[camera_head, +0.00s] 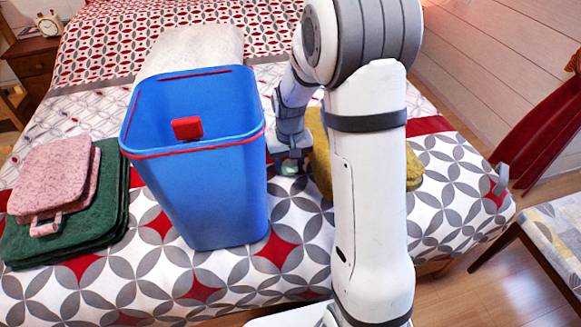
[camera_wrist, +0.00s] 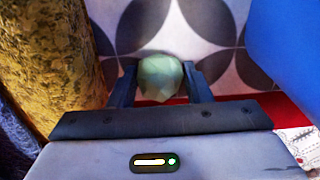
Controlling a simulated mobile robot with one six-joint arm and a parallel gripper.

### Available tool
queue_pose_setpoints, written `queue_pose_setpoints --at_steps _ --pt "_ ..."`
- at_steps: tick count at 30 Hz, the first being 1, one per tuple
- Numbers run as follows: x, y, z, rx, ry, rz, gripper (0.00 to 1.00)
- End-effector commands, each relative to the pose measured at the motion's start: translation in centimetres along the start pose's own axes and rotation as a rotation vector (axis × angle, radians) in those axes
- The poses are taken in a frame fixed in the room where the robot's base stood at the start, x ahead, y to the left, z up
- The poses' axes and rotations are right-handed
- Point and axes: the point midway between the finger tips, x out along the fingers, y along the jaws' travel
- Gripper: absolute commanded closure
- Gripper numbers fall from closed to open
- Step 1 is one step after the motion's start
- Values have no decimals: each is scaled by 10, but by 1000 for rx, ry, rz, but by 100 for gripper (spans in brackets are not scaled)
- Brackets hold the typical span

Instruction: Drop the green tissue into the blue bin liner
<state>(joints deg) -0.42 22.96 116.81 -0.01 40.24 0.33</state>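The green tissue (camera_wrist: 160,77) is a pale green crumpled ball between the two fingertips of my gripper (camera_wrist: 160,85) in the wrist view. The fingers are close against its left and right sides; whether they press on it I cannot tell. In the head view my gripper (camera_head: 291,158) points down close to the bedspread, with a bit of the green tissue (camera_head: 290,168) showing at its tips. The blue bin liner (camera_head: 210,190) is a tall open blue bin with red trim, standing on the bed just left of my gripper. It also shows at the right of the wrist view (camera_wrist: 290,45).
A mustard-yellow textile (camera_head: 322,160) lies right of my gripper, partly behind my arm. Folded green (camera_head: 108,205) and pink (camera_head: 55,175) cloths are stacked left of the bin. A pale cushion (camera_head: 195,50) lies behind it. A chair (camera_head: 555,235) stands at the right.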

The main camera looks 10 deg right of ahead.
Motion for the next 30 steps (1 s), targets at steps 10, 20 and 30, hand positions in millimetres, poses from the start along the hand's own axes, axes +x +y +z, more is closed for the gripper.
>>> queue_pose_setpoints --at_steps 10,20,30 --pt "0 0 0 1 0 0 79" --pt "-3 1 0 1 1 0 84" --pt "-63 1 -1 2 4 0 84"
